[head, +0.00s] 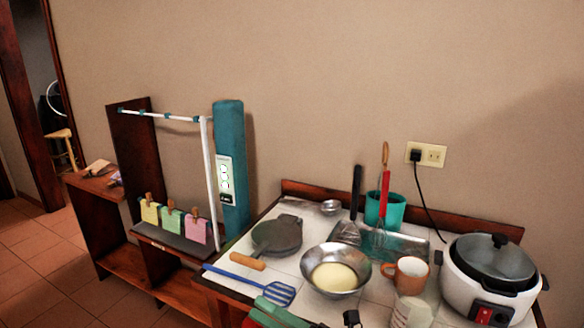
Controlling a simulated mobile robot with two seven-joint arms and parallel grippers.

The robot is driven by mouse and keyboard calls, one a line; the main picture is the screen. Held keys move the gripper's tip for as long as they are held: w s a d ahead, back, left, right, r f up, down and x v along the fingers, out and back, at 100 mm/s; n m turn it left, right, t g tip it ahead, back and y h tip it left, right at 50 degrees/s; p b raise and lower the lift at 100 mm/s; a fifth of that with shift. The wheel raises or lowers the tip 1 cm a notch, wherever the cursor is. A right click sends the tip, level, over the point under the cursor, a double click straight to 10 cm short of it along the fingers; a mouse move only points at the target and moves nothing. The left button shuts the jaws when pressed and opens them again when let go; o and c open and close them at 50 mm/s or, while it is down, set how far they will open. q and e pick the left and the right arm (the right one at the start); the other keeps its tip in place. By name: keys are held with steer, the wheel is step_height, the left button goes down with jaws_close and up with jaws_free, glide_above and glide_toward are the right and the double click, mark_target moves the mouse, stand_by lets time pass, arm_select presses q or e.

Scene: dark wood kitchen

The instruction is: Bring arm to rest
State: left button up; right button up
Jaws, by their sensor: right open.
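My right gripper (338,321) shows only as small dark tips at the bottom edge of the head view, in front of the counter (215,285). The tips stand apart with nothing visible between them. The rest of that gripper and its arm is cut off by the frame. My left gripper is not in view.
Close by are a metal bowl (335,270) of pale batter, an orange mug (406,274), a blue spatula (250,284) and a dark round pan (277,235). A white cooker (490,280) stands right. A rack (207,180) with clipped notes stands left.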

steer(key=s+d+f+m+t+h, duration=0.1)
steer(key=d+f+m+t+h, duration=0.2)
steer(key=d+f+m+h, duration=0.5)
steer(key=s+d+f+m+t+h, duration=0.1)
steer(key=d+f+m+t+h, duration=0.25)
steer(key=f+m, duration=0.55)
steer(key=s+d+f+m+g+h, duration=0.3)
steer(key=s+d+f+m, duration=0.1)
steer(key=s+f+m, duration=0.2)
steer(key=s+d+f+m+g+h, duration=0.3)
steer(key=s+d+f+m, duration=0.2)
steer(key=s, duration=0.4)
step_height(320, 180, down, 2)
steer(key=shift+s+f+m, duration=0.2)
steer(key=shift+f+m, duration=0.05)
steer(key=shift+m, duration=0.65)
